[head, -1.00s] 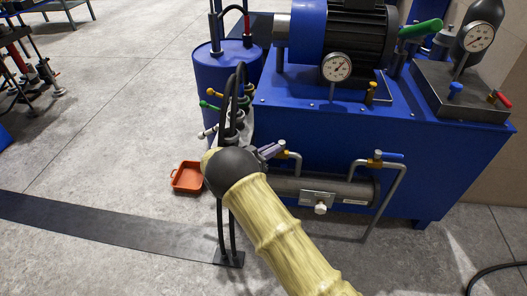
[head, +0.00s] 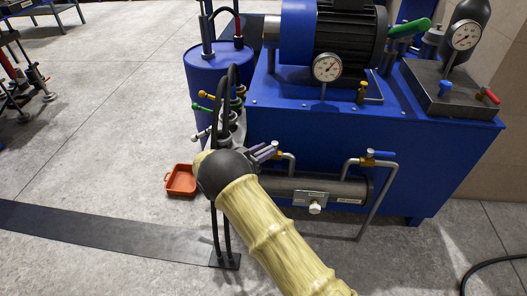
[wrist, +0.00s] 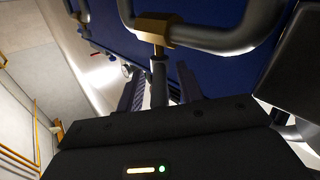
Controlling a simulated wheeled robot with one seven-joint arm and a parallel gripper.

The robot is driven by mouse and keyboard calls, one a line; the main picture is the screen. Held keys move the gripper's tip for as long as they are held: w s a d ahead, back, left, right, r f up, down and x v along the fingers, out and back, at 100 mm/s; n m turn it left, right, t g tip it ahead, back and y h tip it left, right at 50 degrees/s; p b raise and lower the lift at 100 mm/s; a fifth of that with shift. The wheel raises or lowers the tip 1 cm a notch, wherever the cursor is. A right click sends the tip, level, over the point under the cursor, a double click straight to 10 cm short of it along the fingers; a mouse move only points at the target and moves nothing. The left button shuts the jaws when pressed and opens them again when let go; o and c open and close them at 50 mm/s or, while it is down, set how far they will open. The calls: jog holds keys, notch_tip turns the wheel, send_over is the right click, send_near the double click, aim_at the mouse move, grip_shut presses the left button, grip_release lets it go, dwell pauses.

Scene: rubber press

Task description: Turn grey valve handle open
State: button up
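The grey valve handle (wrist: 158,82) is a slim grey bar below a brass valve fitting (wrist: 155,28) on a bent metal pipe in the wrist view. My gripper (wrist: 158,95) has its two purple-grey fingers apart, one on each side of the handle, with gaps visible. In the head view my gripper (head: 265,152) is beside the left pipe valve (head: 278,156) at the front of the blue press unit. My arm and fingers hide most of the handle there.
A second valve with a blue handle (head: 384,155) stands to the right. A grey horizontal cylinder (head: 345,188) lies below the pipes. Black hoses (head: 226,100), coloured levers and a blue drum (head: 212,75) crowd the left. An orange tray (head: 181,181) lies on open floor.

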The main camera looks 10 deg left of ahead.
jog(key=p+v, duration=0.3)
jog(key=v, duration=1.4)
jog(key=shift+a, duration=0.1)
